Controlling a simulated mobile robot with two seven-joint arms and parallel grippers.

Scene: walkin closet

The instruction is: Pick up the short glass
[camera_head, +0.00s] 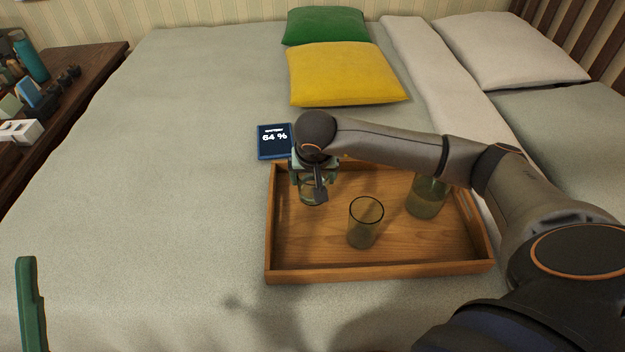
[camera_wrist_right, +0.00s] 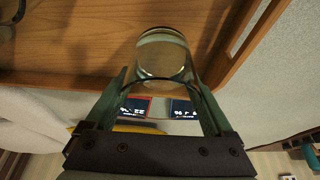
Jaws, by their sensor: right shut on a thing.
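The short glass (camera_head: 308,193) is at the tray's back left corner, partly hidden by my right gripper (camera_head: 314,180). In the right wrist view, the clear glass (camera_wrist_right: 163,52) sits between the two green fingers of my right gripper (camera_wrist_right: 160,84), which is shut on it. I cannot tell whether its base touches the tray. A taller glass (camera_head: 364,228) stands near the middle of the wooden tray (camera_head: 380,270). A greenish glass vessel (camera_head: 426,200) stands at the right, partly behind my right arm. One green finger of my left gripper (camera_head: 32,305) shows at the lower left.
The tray has raised walls and lies on a bed (camera_head: 170,190). Yellow (camera_head: 345,75) and green (camera_head: 325,25) cushions lie farther back. The bed left of the tray is clear.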

